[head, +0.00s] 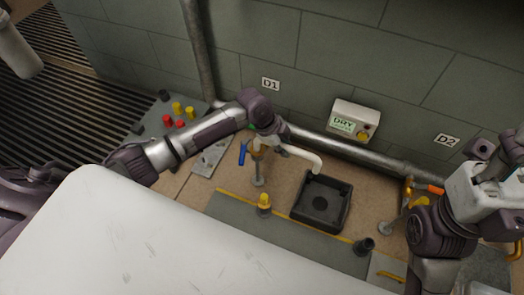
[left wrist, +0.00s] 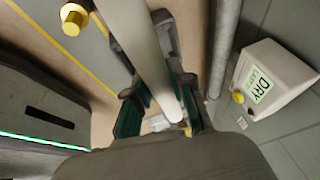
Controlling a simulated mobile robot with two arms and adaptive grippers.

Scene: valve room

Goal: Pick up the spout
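The spout (head: 305,156) is a pale, bent tube in the head view, reaching right from beside the tap post towards the black basin. My left gripper (head: 272,144) is at the spout's left part, next to the post. In the left wrist view the spout (left wrist: 147,60) runs between the fingers of my left gripper (left wrist: 160,95). The fingers stand apart on both sides of it, and a gap shows beside the tube, so the gripper looks open. Its join with the post is partly hidden by the gripper. My right arm is at the right edge; its fingers cannot be made out.
The black basin (head: 320,202) sits right of the post (head: 258,174) with its blue handle (head: 242,153). A yellow-topped fitting (head: 264,203) stands in front. The DRY display box (head: 350,120) and a long pipe (head: 385,163) run along the wall. Red and yellow parts lie left.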

